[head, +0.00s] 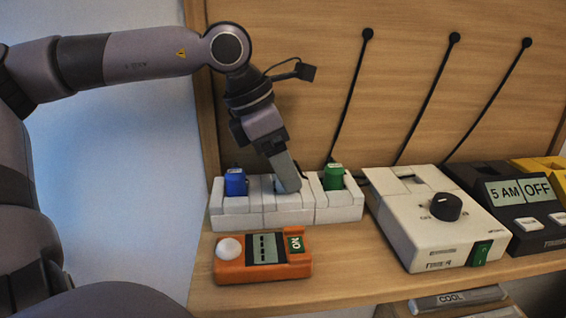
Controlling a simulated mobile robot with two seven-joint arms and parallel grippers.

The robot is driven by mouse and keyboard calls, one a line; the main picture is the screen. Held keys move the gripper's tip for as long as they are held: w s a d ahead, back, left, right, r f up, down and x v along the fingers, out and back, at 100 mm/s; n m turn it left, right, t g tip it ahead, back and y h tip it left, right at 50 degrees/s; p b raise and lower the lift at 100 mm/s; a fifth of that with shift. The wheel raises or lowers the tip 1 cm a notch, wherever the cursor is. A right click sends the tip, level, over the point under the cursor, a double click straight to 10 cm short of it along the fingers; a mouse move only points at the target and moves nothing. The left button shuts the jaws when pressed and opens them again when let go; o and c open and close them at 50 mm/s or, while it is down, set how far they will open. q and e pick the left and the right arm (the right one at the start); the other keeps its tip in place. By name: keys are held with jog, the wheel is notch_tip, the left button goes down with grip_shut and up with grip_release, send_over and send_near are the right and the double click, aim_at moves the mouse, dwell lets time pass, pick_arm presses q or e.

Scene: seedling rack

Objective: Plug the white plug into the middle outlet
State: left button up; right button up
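A white outlet block (288,216) with three sections stands on the wooden shelf. A blue plug (236,183) sits in its left section and a green plug (333,177) in its right section. My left gripper (285,174) points down at the middle section, its grey finger low over or touching it. The finger hides most of the middle outlet. I cannot make out the white plug clearly; a pale patch beside the finger could be the plug or the block. Whether the fingers are shut on something is hidden. My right gripper is out of view.
An orange device (262,258) with a small screen lies in front of the block. A white control box (420,222) with a black knob stands to the right, then a black timer (519,206). A wooden back panel (300,60) with black rods rises behind.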

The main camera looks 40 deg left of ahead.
pick_arm(q)
jog(key=v, duration=0.7)
jog(key=shift+p, duration=0.4)
jog(key=shift+r, duration=0.1)
